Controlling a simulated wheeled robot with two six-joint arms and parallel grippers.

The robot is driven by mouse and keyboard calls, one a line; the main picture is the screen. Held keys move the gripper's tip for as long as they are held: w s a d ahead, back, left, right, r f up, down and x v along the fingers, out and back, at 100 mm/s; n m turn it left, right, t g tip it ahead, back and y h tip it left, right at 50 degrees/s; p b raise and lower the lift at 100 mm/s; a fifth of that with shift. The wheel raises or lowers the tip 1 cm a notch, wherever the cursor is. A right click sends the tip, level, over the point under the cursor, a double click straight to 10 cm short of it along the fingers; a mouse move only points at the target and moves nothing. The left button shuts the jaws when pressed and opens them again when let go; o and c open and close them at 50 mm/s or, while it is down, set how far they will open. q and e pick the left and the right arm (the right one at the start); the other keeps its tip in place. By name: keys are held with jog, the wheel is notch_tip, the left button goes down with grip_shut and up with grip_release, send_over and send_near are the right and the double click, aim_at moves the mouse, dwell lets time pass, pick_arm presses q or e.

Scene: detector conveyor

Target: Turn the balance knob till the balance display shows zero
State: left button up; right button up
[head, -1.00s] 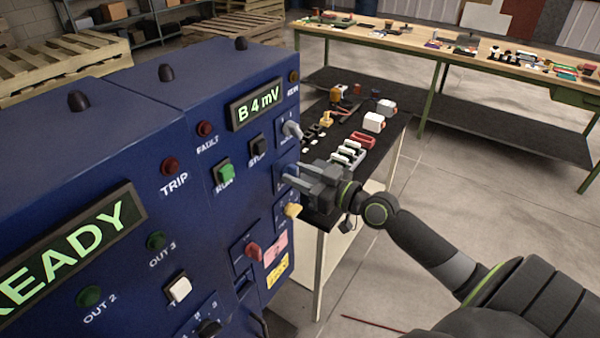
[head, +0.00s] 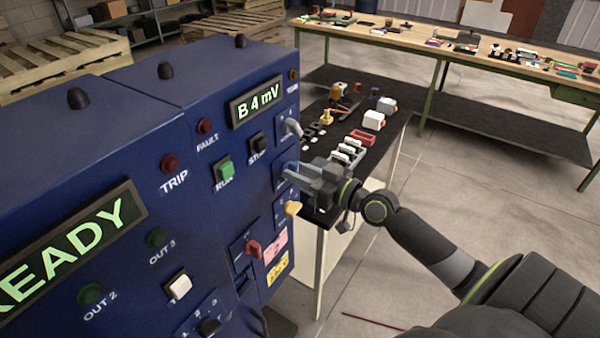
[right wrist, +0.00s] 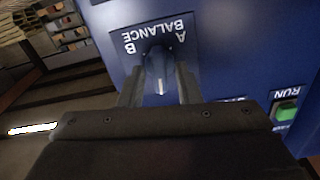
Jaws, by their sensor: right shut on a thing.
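The balance display (head: 256,102) on the blue cabinet reads "B 4 mV" in green in the head view. My right gripper (head: 292,172) is at the cabinet's right part, below a grey knob (head: 292,128). In the right wrist view the balance knob (right wrist: 160,72) sits on a plate lettered "BALANCE", with A and B marks, upside down in that view. My right gripper's fingers (right wrist: 160,88) are on both sides of the knob, shut on it. In the head view the gripper largely hides this knob. My left gripper is not in view.
The cabinet (head: 150,110) also carries a yellow knob (head: 293,208) just below my right gripper, a red knob (head: 253,248) and a green RUN button (head: 223,173). A black-topped table (head: 385,140) with small parts stands close behind the gripper. Floor to the right is open.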

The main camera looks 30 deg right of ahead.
jog(key=m, duration=0.4)
jog(key=m+p, duration=0.1)
jog(key=m, duration=0.5)
jog(key=shift+d+f, duration=0.1)
jog(key=shift+d, duration=0.05)
jog(key=shift+w+f+m+p, duration=0.1)
jog(key=shift+m+p, duration=0.4)
jog(key=shift+m, duration=1.55)
jog(key=shift+f+m+p, duration=0.1)
jog(key=shift+m+p, duration=0.35)
jog(key=shift+m, duration=1.6)
jog(key=o, duration=0.6)
jog(key=shift+d, duration=0.1)
